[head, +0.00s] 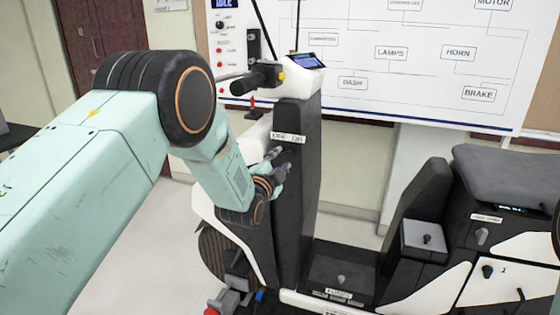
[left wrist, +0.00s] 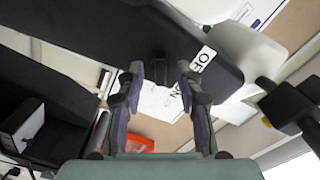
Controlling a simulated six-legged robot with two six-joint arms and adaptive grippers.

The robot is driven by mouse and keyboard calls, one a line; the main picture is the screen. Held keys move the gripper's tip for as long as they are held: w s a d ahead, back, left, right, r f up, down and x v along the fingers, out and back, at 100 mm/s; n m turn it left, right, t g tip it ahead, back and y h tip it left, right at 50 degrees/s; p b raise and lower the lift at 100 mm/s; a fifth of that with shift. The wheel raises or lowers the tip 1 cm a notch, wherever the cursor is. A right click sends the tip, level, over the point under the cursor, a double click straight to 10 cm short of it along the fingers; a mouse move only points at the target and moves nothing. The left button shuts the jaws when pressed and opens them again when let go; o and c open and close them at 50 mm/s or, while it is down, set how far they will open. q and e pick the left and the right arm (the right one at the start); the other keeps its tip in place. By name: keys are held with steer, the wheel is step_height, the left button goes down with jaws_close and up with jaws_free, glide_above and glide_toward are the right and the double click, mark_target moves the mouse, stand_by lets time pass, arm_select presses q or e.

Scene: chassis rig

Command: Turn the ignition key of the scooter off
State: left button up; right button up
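The scooter (head: 310,185) stands in front of me, with a dark upright front column. A white label (head: 288,137) reading OFF and ON sits high on that column; it also shows tilted in the left wrist view (left wrist: 203,60). My left gripper (head: 277,160) is just below the label, close to the column face. In the left wrist view it (left wrist: 161,78) is open, its fingers apart. A small dark key-like knob (left wrist: 159,68) shows between the fingertips, with gaps on both sides. The gripper hides the key in the head view. My right gripper is not in view.
A handlebar grip (head: 255,80) and small display (head: 305,61) are above the gripper. A white wiring board (head: 420,60) stands behind. The footwell box (head: 340,275) and seat (head: 505,170) are to the right. Pale floor (head: 150,255) is open at the left.

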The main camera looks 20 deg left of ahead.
arm_select(q)
steer(key=shift+w+d+r, duration=0.2)
steer(key=shift+d, duration=0.2)
steer(key=shift+w+d+r, duration=0.15)
steer(key=shift+d+r, duration=0.05)
steer(key=shift+d, duration=0.2)
steer(key=shift+w+a+f, duration=0.2)
steer(key=shift+a, duration=0.3)
steer(key=shift+w+a+f, duration=0.15)
steer(key=shift+a+f, duration=0.05)
steer(key=shift+a, duration=0.3)
steer(key=shift+s+d+r, duration=0.1)
steer(key=shift+d+r, duration=0.1)
steer(key=shift+d, duration=0.5)
steer(key=shift+c, duration=1.3)
steer(key=shift+s+d+r, duration=0.1)
steer(key=shift+c, duration=0.8)
steer(key=shift+a, duration=0.6)
jaws_close()
steer(key=shift+d, duration=0.2)
